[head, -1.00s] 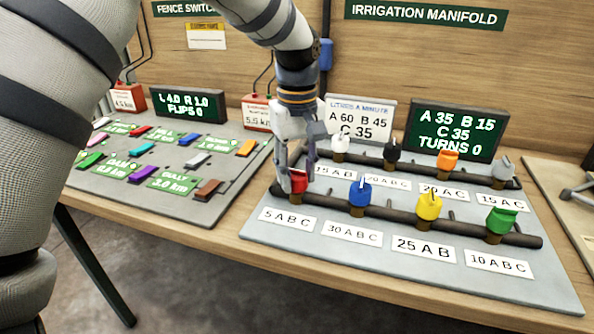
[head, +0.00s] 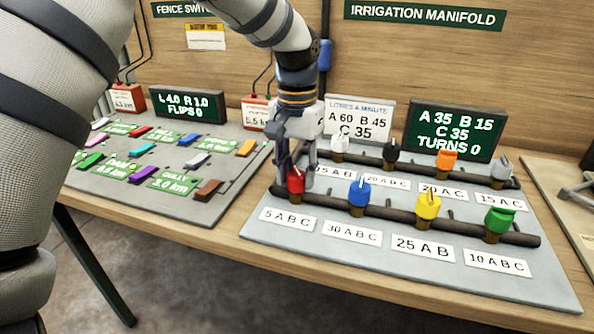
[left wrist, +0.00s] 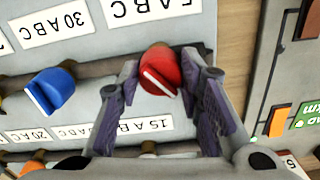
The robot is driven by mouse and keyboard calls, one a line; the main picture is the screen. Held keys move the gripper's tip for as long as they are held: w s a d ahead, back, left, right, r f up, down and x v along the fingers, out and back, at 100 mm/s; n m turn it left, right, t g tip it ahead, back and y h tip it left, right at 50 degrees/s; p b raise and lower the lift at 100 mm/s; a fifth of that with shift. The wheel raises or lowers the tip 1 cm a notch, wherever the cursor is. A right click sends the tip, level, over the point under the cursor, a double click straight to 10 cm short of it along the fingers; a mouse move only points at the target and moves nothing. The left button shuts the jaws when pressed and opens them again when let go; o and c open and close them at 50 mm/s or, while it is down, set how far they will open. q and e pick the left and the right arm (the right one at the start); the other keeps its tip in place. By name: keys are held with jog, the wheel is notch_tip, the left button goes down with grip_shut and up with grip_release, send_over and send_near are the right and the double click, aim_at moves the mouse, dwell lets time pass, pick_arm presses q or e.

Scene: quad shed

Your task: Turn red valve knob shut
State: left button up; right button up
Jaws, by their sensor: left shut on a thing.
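The red valve knob (head: 296,182) sits at the left end of the front pipe, above the label "5 A B C". My left gripper (head: 297,170) points down over it, its fingers around the knob and partly hiding it. In the left wrist view the red knob (left wrist: 160,70) shows between the two fingertips of the left gripper (left wrist: 161,62), which is shut on it. The knob's white pointer line lies diagonally there. The green board (head: 457,131) reads A 35, B 15, C 35, TURNS 0. My right gripper is not in view.
Blue (head: 359,192), yellow (head: 428,205) and green (head: 499,220) knobs continue along the front pipe. Black (head: 391,151), orange (head: 446,160) and grey (head: 501,171) knobs stand on the rear pipe. A white board (head: 359,118) reads A 60, B 45, C 35. A fence switch panel (head: 225,190) lies left.

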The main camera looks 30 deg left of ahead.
aim_at(297, 170)
pick_arm(q)
jog(key=m, duration=0.7)
dwell(0.6)
jog(key=o, duration=1.2)
notch_tip(297, 170, up, 12)
